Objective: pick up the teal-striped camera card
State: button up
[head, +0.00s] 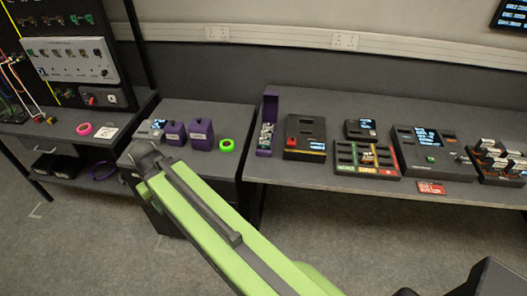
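I cannot pick out a teal-striped camera card at this size. A dark rack (497,177) at the right end of the long table holds several small pale-and-dark pieces with orange marks. Their stripe colours are too small to tell. A tall purple holder (270,100) at the table's left end has small grey pieces in it, also unclear. My green arm reaches from the bottom middle up to the left. I cannot make out my gripper's fingers, nor anything held.
On the long table (330,202) stand a box with a red button (305,152), a slotted tray with green, yellow and red labels (352,170), and a console with a screen (413,168). A red card (431,188) lies in front. Open floor (370,240) lies before the table.

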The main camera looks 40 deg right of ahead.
aim_at(264, 144)
jog(key=z, duration=0.05)
jog(key=i, duration=0.9)
jog(key=u, duration=0.25)
jog(key=k, duration=0.8)
jog(key=z, duration=0.25)
jog(key=i, duration=0.8)
jog(key=u, duration=0.05)
